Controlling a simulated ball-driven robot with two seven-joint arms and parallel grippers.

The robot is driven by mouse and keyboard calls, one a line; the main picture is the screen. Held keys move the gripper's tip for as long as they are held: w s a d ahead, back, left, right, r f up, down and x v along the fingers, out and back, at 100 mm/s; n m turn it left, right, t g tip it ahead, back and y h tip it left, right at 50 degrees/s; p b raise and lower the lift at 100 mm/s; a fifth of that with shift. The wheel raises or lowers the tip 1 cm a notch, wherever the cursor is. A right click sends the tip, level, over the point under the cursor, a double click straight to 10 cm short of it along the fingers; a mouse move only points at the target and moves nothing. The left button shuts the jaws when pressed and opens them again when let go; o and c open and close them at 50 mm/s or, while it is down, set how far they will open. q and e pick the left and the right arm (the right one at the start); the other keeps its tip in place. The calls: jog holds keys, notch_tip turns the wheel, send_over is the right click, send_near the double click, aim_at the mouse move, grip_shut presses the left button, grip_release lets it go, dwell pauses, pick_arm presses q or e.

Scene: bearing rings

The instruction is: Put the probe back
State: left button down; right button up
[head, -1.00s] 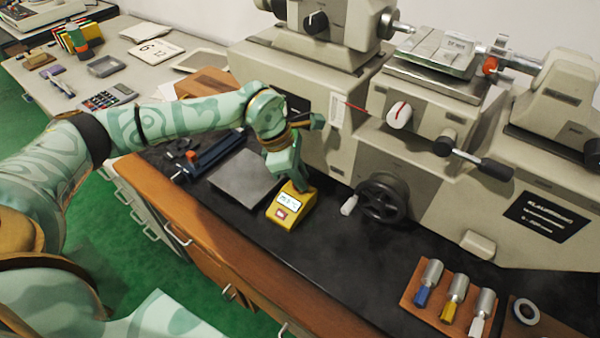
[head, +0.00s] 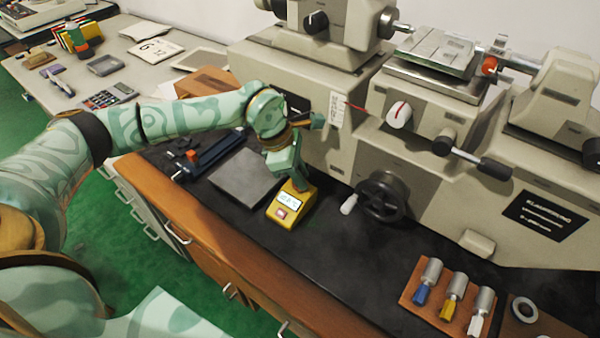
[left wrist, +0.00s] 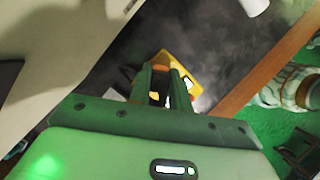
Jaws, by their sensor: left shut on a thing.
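My left gripper (head: 298,184) points down at the back edge of a yellow box (head: 284,212) with a lit display and a red button, on the black bench top. The box also shows in the left wrist view (left wrist: 187,72), just beyond my left gripper's fingertips (left wrist: 165,70). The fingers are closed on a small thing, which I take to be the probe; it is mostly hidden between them. I cannot tell whether it touches the box. My right gripper is not in view.
A grey plate (head: 245,178) lies left of the box. The machine's black handwheel (head: 382,197) with a white handle (head: 349,205) stands to the right. A wooden rack (head: 410,294) holds coloured-tipped tools. The bench in front of the handwheel is clear.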

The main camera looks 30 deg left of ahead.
pick_arm(q)
jog(key=shift+f, duration=0.3)
jog(key=c, duration=1.2)
grip_release()
jog(key=shift+r, duration=0.15)
notch_tip(320, 180, up, 8)
jog(key=p, duration=0.6)
jog(key=shift+r, duration=0.2)
jog(key=shift+f, duration=0.1)
